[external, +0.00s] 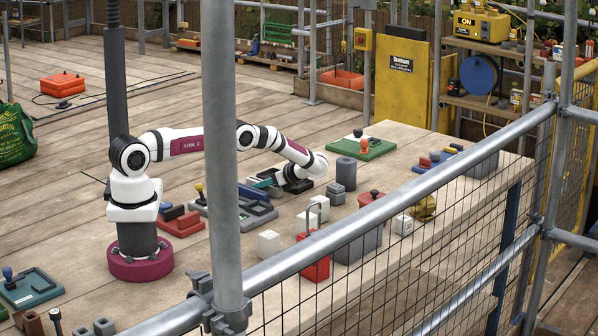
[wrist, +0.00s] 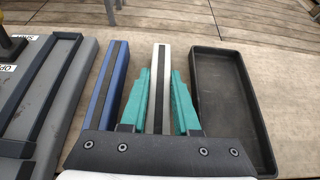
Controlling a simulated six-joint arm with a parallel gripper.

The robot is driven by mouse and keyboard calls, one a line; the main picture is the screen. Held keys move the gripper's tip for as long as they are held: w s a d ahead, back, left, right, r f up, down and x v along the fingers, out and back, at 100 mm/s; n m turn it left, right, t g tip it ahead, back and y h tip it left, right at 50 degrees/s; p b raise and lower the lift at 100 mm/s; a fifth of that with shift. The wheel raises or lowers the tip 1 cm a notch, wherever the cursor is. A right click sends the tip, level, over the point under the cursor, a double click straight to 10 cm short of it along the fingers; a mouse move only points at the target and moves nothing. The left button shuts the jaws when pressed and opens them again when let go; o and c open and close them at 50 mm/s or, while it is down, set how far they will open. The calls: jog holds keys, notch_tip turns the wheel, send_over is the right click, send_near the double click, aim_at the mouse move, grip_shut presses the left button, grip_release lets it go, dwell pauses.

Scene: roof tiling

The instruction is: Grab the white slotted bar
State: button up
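The white slotted bar (wrist: 166,58) has pale edges and a dark groove along its length. In the wrist view it lies lengthwise between the two teal fingers of my gripper (wrist: 160,92). The fingers stand apart, one on each side of the bar, with narrow gaps at the tips. The bar's near end is hidden behind my gripper's body. In the external view my gripper (external: 264,183) is low over the table, and I cannot make out the white bar there.
A blue slotted bar (wrist: 112,78) lies left of the white one, beside grey trays (wrist: 62,88). An empty black tray (wrist: 222,85) lies close on the right. White blocks (external: 269,243) and a red padlock-shaped object (external: 314,266) stand nearer the railing (external: 400,200).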

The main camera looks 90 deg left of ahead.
grip_shut()
jog(key=shift+r, duration=0.1)
